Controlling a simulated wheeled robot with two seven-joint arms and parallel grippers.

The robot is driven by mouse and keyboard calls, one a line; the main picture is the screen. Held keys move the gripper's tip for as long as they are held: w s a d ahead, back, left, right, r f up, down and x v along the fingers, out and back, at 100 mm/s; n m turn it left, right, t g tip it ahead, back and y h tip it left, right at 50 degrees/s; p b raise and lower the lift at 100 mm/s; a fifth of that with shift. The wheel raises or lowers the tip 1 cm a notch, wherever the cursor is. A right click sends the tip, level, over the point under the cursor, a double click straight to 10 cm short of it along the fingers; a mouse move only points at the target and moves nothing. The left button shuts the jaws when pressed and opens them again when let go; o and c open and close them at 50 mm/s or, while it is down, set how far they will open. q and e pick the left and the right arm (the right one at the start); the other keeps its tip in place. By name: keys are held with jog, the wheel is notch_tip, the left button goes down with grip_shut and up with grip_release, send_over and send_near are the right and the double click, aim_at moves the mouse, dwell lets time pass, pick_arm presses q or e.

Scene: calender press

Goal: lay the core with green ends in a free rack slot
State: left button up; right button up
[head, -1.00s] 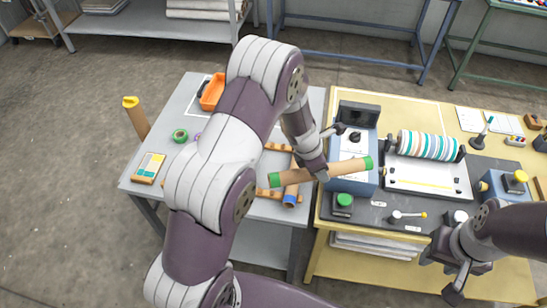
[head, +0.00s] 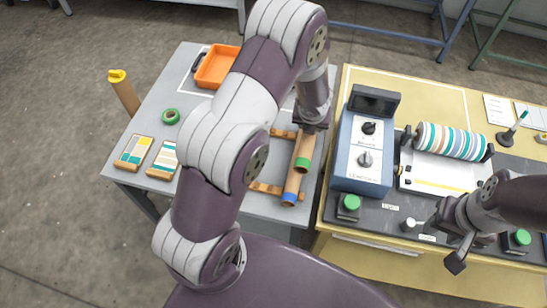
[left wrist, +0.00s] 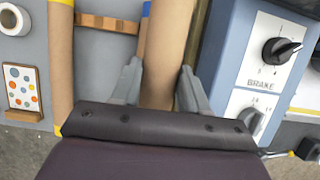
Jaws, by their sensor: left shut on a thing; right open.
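The core with green ends (head: 304,148) is a brown tube, held by my left gripper (head: 309,120) at the right side of the grey table. One green end shows, towards me. In the left wrist view the tube (left wrist: 166,50) lies between the two fingers (left wrist: 160,88). The wooden rack (head: 264,188) is below it, partly hidden by my left arm. A core with blue ends (head: 290,190) lies in the rack, just under and beside the held core. Another core with yellow ends (left wrist: 61,70) shows in the left wrist view. My right gripper (head: 459,250) is open and empty.
The blue control box (head: 362,150) stands close to the right of the held core. An orange tray (head: 217,68), green tape (head: 170,116) and pattern cards (head: 134,152) are on the grey table (head: 150,110).

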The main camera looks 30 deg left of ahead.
pick_arm(q)
jog(key=a+f+b, duration=0.1)
jog(key=b, duration=0.1)
jog(key=s+f+b, duration=0.1)
jog(key=f+b, duration=0.1)
jog(key=a+f+b, duration=0.1)
jog(key=f, duration=0.1)
jog(key=shift+s+a+f+b, duration=0.1)
jog(key=shift+s+a+b, duration=0.15)
jog(key=shift+a+b, duration=0.15)
jog(key=s+a+f+b, duration=0.1)
jog(key=a, duration=0.1)
jog(key=s+a+f+b, duration=0.1)
jog(key=s+a+b, duration=0.1)
jog(key=s+a+f+b, duration=0.1)
jog(key=s+a+b, duration=0.1)
jog(key=shift+s, duration=0.15)
notch_tip(320, 180, down, 4)
jog(key=b, duration=0.2)
jog(key=shift+a+f+b, duration=0.1)
jog(key=shift+f+b, duration=0.05)
jog(key=shift+b, duration=0.25)
jog(key=shift+s, duration=0.1)
jog(key=shift+f, duration=0.15)
jog(key=o, duration=1.1)
jog(key=shift+c, duration=0.2)
